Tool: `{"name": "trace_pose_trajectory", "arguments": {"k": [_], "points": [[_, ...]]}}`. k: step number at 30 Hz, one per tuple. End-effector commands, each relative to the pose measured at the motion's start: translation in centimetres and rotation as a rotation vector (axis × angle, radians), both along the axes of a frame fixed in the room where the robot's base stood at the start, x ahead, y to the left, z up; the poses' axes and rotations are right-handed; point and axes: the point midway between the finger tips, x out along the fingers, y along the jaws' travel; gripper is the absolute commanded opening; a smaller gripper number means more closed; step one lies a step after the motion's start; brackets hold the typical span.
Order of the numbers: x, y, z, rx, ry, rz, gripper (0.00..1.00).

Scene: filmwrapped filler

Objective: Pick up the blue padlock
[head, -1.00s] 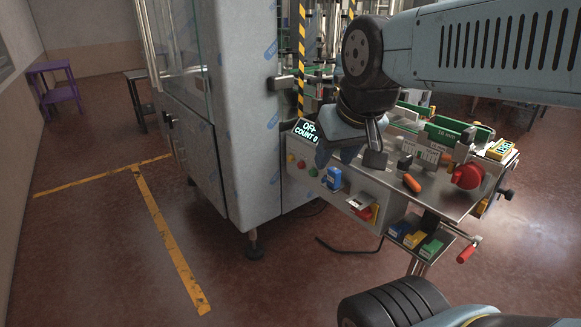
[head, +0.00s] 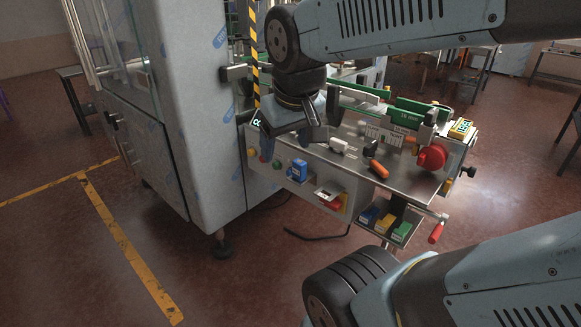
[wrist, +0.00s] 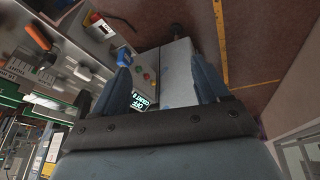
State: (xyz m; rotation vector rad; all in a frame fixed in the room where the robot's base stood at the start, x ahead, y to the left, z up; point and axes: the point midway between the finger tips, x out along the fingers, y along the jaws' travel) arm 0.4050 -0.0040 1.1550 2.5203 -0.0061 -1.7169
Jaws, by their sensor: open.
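A bright blue block with a pale label, seemingly the blue padlock (head: 298,171), is at the front panel of the machine's control bench, right of the round buttons. How it is held there is too small to tell. It also shows in the wrist view (wrist: 123,56), just beyond the tip of the left finger. My gripper (head: 292,138) is open and empty, above and slightly left of the blue block in the head view. In the wrist view its two fingers (wrist: 160,62) stand wide apart, with the grey panel and buttons between and beyond them.
The steel bench top (head: 400,180) carries an orange-handled item (head: 378,169), a white piece (head: 338,145) and a red knob (head: 432,157). A red and yellow switch (head: 329,199) sits right of the blue block. A tray below holds blue, yellow and green blocks (head: 401,232). A tall cabinet (head: 190,110) stands left.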

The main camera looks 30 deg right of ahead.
Motion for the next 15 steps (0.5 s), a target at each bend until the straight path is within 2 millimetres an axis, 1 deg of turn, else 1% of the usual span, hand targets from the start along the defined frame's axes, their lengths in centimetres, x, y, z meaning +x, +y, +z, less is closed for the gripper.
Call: {"name": "trace_pose_trajectory", "arguments": {"k": [1, 3, 15], "points": [[0.6, -0.3, -0.9, -0.029, 0.049, 0.021, 0.77], [1.4, -0.9, -2.1, -0.078, 0.114, 0.051, 0.77], [5.3, -4.1, -8.2, -0.377, 0.461, 0.239, 0.77]]}}
